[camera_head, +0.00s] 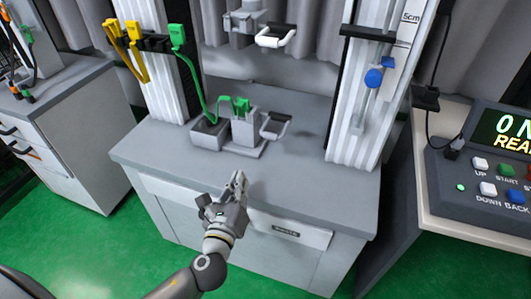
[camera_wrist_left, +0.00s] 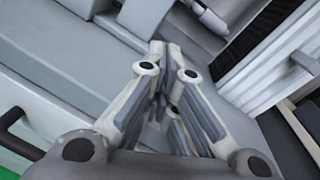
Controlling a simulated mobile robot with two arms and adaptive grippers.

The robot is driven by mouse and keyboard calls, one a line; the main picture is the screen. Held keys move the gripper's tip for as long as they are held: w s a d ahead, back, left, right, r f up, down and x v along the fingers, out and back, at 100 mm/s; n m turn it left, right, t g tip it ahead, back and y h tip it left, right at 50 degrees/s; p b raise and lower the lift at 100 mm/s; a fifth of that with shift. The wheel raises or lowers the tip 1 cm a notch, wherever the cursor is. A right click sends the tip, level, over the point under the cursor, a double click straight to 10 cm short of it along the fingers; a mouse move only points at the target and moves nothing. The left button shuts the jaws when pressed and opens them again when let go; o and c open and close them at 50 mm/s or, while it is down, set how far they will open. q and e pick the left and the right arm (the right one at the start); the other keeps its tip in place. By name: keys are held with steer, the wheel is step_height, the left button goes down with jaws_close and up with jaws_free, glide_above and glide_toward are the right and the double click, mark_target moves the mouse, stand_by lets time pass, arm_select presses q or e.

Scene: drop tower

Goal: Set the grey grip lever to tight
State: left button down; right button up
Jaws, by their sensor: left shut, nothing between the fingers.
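Two lever-like handles show in the head view. The lower handle (camera_head: 275,126), greyish with a dark part, is on the right of a grey block (camera_head: 244,128) on the bench. The upper handle (camera_head: 277,36), whiter with a dark top, juts from the grey carriage between the columns. I cannot tell for sure which is the grip lever, or read its setting. My left gripper (camera_head: 238,180) is shut and empty at the bench's front edge, below and left of the lower handle, apart from it. Its closed fingers (camera_wrist_left: 167,50) fill the middle of the left wrist view.
The grey bench top (camera_head: 310,172) is clear at front right. An open grey box (camera_head: 209,131) and green cables (camera_head: 196,75) lie left of the block. White columns (camera_head: 352,135) rise on both sides. A control panel (camera_head: 500,165) stands at right.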

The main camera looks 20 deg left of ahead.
arm_select(q)
steer(key=d+m, duration=0.1)
steer(key=m, duration=0.1)
steer(key=d+m+h, duration=0.1)
steer(key=m, duration=0.1)
steer(key=w+d+r+m+t+h, duration=0.1)
steer(key=m, duration=0.1)
arm_select(e)
steer(key=f, duration=0.1)
steer(key=s+f, duration=0.1)
steer(key=shift+f, duration=0.4)
arm_select(q)
steer(key=w, duration=0.8)
steer(key=shift+w+d+r, duration=0.15)
steer(key=shift+w+r, duration=0.05)
steer(key=shift+w, duration=0.75)
arm_select(e)
steer(key=shift+w, duration=0.15)
arm_select(q)
steer(key=shift+r, duration=0.1)
